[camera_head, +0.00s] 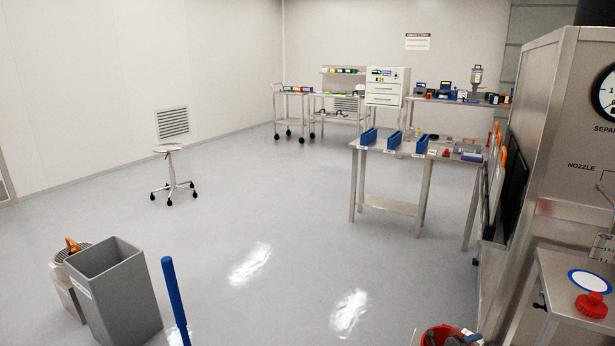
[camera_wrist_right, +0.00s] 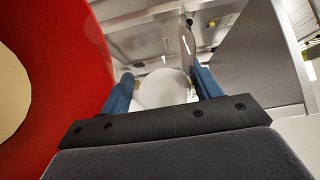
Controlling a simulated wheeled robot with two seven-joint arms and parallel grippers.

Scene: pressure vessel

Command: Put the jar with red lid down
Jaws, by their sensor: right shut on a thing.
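In the right wrist view, the blue fingers of my right gripper (camera_wrist_right: 165,90) stand on either side of a pale round thing (camera_wrist_right: 162,88). It looks to be the body of the jar with the red lid, and the gripper is shut on it. I cannot make out its lid there. In the head view, a red knobbed piece (camera_head: 592,305) is on the grey stand at the lower right, close to a white disc with a blue rim (camera_head: 590,281). My left gripper is not in view.
A large red ring (camera_wrist_right: 90,70) fills the left of the wrist view. In the head view, a red container (camera_head: 437,336) is cut off at the bottom. A grey bin (camera_head: 115,295) and a blue pole (camera_head: 175,300) stand lower left. The middle floor is clear.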

